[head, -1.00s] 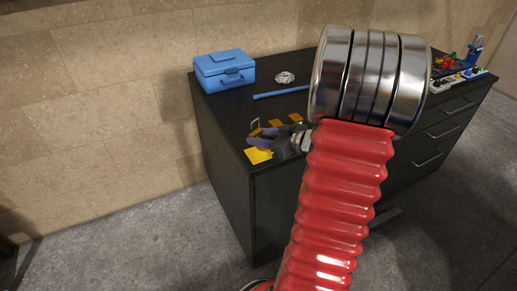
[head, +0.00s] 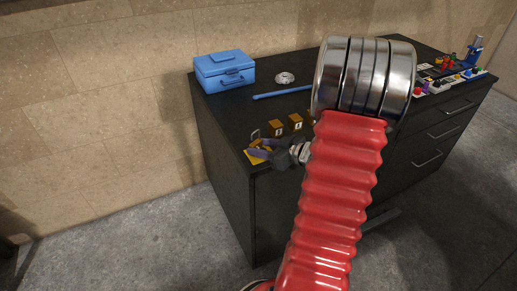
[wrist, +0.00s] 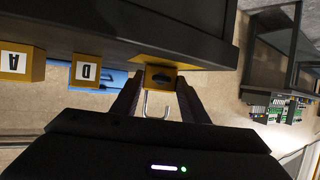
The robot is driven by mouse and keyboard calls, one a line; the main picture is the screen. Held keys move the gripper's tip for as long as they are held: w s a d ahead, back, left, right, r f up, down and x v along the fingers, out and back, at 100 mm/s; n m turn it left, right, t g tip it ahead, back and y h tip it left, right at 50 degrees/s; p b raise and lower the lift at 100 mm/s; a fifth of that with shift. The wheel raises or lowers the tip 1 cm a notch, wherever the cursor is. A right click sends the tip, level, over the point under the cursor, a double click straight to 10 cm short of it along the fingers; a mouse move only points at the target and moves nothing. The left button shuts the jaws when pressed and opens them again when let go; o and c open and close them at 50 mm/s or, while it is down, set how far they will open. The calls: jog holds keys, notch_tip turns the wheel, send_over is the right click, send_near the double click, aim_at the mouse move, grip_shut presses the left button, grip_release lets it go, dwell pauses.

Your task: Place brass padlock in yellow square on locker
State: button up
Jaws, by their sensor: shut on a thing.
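The brass padlock (wrist: 160,79) is between the two fingers of my gripper (wrist: 158,92) in the wrist view, its steel shackle pointing away from the locker top. My gripper (head: 259,149) is shut on it, and the fingers hide much of the padlock (head: 256,142) in the head view. The yellow square (head: 251,158) is at the near left corner of the black locker (head: 225,130), partly covered by my gripper. In the wrist view the yellow square (wrist: 150,57) shows right behind the padlock. I cannot tell if the padlock touches it.
Yellow lettered blocks (head: 276,127) stand just behind my gripper; two show in the wrist view (wrist: 86,73). A blue toolbox (head: 225,72), a blue bar (head: 282,92) and a silver round part (head: 285,77) lie farther back. Several coloured parts (head: 455,75) are at the right end.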

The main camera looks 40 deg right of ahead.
jog(key=o, duration=1.2)
jog(key=shift+f, duration=0.1)
jog(key=shift+o, duration=0.2)
jog(key=shift+s+d+r, duration=0.1)
jog(key=shift+s+r, duration=0.15)
jog(key=shift+s, duration=0.05)
jog(key=v, duration=1.1)
jog(key=shift+s, duration=0.2)
jog(key=shift+r, duration=0.1)
